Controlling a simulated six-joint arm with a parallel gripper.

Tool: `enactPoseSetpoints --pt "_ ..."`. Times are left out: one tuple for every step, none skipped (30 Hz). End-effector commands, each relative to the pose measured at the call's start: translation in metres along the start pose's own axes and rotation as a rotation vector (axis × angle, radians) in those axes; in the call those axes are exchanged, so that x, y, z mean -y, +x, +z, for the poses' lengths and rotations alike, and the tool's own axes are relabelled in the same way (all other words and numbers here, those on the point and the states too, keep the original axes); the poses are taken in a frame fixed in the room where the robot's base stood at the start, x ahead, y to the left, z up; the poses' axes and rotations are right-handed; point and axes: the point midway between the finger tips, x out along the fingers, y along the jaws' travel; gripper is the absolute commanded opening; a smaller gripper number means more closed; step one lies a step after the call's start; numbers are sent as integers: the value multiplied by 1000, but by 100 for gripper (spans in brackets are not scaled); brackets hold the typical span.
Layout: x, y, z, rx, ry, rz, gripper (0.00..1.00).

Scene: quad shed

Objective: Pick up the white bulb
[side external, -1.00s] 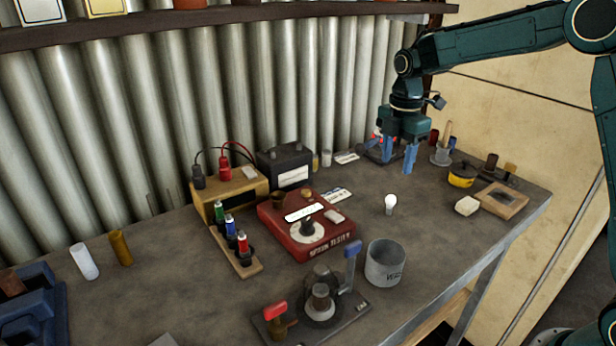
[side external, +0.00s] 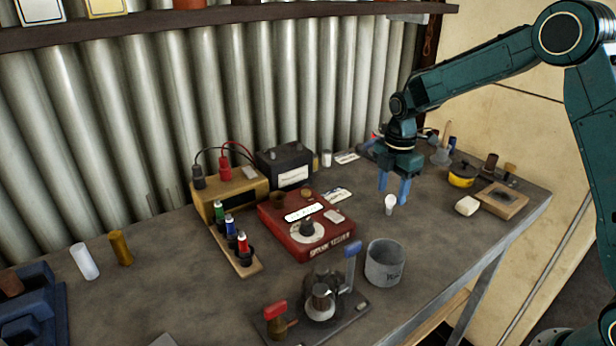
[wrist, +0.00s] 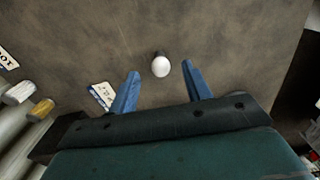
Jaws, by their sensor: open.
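The white bulb (side external: 390,203) stands on the grey bench, right of the red tester box. It also shows in the wrist view (wrist: 161,67), a little beyond the line of the fingertips and between them sideways. My gripper (side external: 393,202) has blue fingers, spread open and empty, pointing down close to the bulb. In the wrist view my gripper (wrist: 160,70) has one finger on each side of the bulb, with clear space between finger and bulb. I cannot tell the exact height of the fingertips above the bench.
A red tester box (side external: 310,228) lies left of the bulb. A grey cup (side external: 384,264) stands in front. A yellow round tin (side external: 461,176), a pale block (side external: 467,206) and a wooden tray (side external: 502,201) are to the right. The bench around the bulb is clear.

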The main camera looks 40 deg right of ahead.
Motion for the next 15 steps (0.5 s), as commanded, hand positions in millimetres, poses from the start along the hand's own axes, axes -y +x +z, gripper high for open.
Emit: enactPoseSetpoints --pt "0 5 0 0 0 -2 49" --pt "1 8 0 0 0 -3 49" --pt "1 12 0 0 0 -4 49" --pt "1 16 0 0 0 -4 49" --pt "1 20 0 0 0 -3 49" --pt "2 25 0 0 0 -4 49" --pt "2 28 0 0 0 -4 49" --pt "1 32 0 0 0 -3 49" --pt "1 35 0 0 0 -3 49" --pt "1 38 0 0 0 -3 49" --pt "1 41 0 0 0 -2 49" --pt "1 43 0 0 0 -2 49" --pt "1 45 0 0 0 -2 49" --pt "1 46 0 0 0 -2 49" --pt "1 47 0 0 0 -2 49"
